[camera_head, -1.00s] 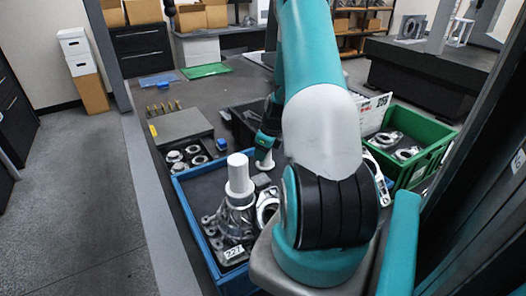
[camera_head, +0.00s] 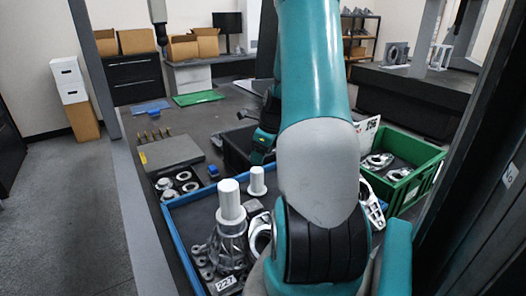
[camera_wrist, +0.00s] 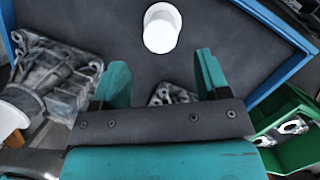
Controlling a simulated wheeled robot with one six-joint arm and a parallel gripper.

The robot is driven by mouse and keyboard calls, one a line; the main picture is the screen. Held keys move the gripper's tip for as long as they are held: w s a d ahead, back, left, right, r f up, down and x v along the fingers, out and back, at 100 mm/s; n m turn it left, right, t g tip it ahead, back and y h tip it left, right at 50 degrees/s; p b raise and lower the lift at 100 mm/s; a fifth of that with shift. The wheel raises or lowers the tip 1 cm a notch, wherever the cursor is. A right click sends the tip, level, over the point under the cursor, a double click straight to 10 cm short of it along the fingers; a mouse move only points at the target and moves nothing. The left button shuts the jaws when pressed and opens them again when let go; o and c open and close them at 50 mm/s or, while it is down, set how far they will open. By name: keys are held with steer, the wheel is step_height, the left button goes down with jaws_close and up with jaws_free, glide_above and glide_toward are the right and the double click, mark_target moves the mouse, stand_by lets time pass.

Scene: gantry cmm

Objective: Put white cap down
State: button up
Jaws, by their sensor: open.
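A short white cap (camera_head: 257,182) stands upright on the dark floor of the blue-rimmed tray (camera_head: 172,232). In the wrist view the cap (camera_wrist: 162,28) stands just beyond my fingertips, apart from both fingers. My gripper (camera_wrist: 162,65) is open, with nothing between its fingers but tray floor and part of a metal piece behind. In the head view my gripper (camera_head: 262,152) is small and partly hidden, behind the cap. A second, taller white cylinder (camera_head: 231,200) sits on top of a grey metal casting (camera_head: 230,245) in the same tray; the casting also shows in the wrist view (camera_wrist: 58,75).
A green crate (camera_head: 425,180) with metal parts stands right of the tray. A black bin (camera_head: 238,150) lies behind the tray. A grey plate (camera_head: 170,153) and several ring parts (camera_head: 180,178) lie to the left. Bare tray floor surrounds the cap.

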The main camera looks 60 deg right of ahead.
steer(key=w+a+r+n+y, duration=0.1)
steer(key=w+a+r+n, duration=0.15)
steer(key=a+n, duration=0.45)
steer(key=w+a+r+n, duration=0.2)
steer(key=a+r+n, duration=0.2)
steer(key=a, duration=0.5)
steer(key=w+a+r+n+y, duration=0.1)
steer(key=w+a+r+n, duration=0.25)
steer(key=a+n, duration=0.35)
steer(key=s+a+r+n+g+y, duration=0.1)
steer(key=s+a+r+n, duration=0.1)
steer(key=s+a+n, duration=0.6)
steer(key=s+a+r+n+g+y, duration=0.1)
steer(key=s+a+r+n+g, duration=0.1)
steer(key=s+a+n, duration=0.7)
steer(key=a+n, duration=0.7)
steer(key=a, duration=0.1)
steer(key=shift+r, duration=0.4)
steer(key=shift+s, duration=0.1)
